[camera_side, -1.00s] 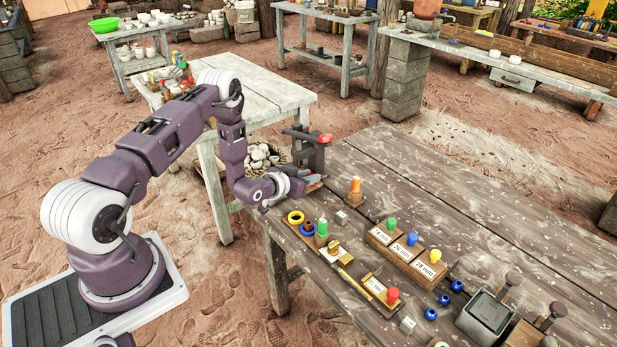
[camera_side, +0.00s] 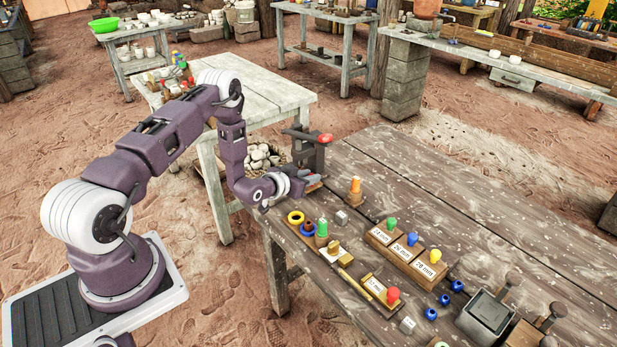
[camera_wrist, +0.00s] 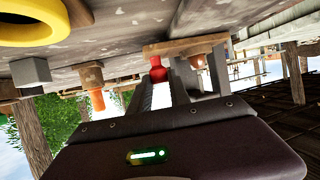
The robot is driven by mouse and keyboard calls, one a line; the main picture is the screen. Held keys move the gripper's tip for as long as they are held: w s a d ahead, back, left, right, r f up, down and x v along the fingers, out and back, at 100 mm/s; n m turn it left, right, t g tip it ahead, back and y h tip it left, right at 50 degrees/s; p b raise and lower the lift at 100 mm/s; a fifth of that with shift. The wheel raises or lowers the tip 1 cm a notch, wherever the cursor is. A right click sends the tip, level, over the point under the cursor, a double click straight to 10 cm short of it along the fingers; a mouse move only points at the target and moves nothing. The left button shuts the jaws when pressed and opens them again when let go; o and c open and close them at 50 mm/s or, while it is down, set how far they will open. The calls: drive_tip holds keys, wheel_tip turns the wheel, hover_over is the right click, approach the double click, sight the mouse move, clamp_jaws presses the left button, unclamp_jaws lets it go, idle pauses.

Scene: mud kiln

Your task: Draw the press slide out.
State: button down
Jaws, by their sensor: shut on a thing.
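The dark press (camera_side: 312,155) stands upright at the near-left end of the plank table, with a red-tipped lever on top. Low at its front is the wooden slide, which shows in the wrist view (camera_wrist: 190,44) with a red knob (camera_wrist: 157,70). My gripper (camera_side: 311,178) is low beside the press. In the wrist view its fingers (camera_wrist: 165,88) are shut on the red knob. The fingers and press hide most of the slide in the side view, so I cannot tell how far out it is.
An orange-topped peg (camera_side: 355,186) and a grey cube (camera_side: 341,217) stand to the right of my gripper. A tray with rings (camera_side: 296,217) lies closer to the front edge. Labelled wooden blocks (camera_side: 405,250) with coloured knobs are farther right. The table behind them is mostly clear.

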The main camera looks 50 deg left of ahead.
idle(0.4)
drive_tip(key=s, duration=1.1)
drive_tip(key=shift+s, duration=0.25)
drive_tip(key=c, duration=1.2)
unclamp_jaws()
drive_tip(key=v, duration=0.7)
